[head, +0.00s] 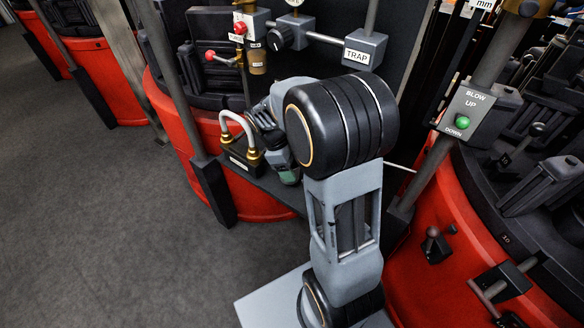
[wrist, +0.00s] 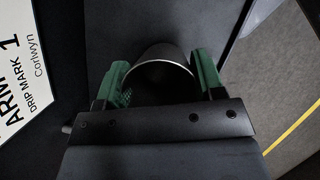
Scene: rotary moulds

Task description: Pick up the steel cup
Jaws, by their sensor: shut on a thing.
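The steel cup (wrist: 166,52) shows in the wrist view between the two green fingers of my gripper (wrist: 160,68). Its bright curved rim and a strip of grey outer wall are visible, and the inside is dark. My gripper is shut on the cup, one finger on either side. The near part of the cup is hidden behind the dark gripper body. In the head view my gripper (head: 288,176) is mostly covered by my own arm, and I cannot see the cup there. I cannot tell whether the cup touches the surface below.
A dark ledge on the red machine (head: 260,205) lies by my gripper, with a silver bent pipe on brass fittings (head: 239,132) just left. Posts (head: 193,90) and a BLOW UP/DOWN box (head: 466,112) flank my arm. A white label (wrist: 22,60) lies left. Open grey floor (head: 90,220) is at left.

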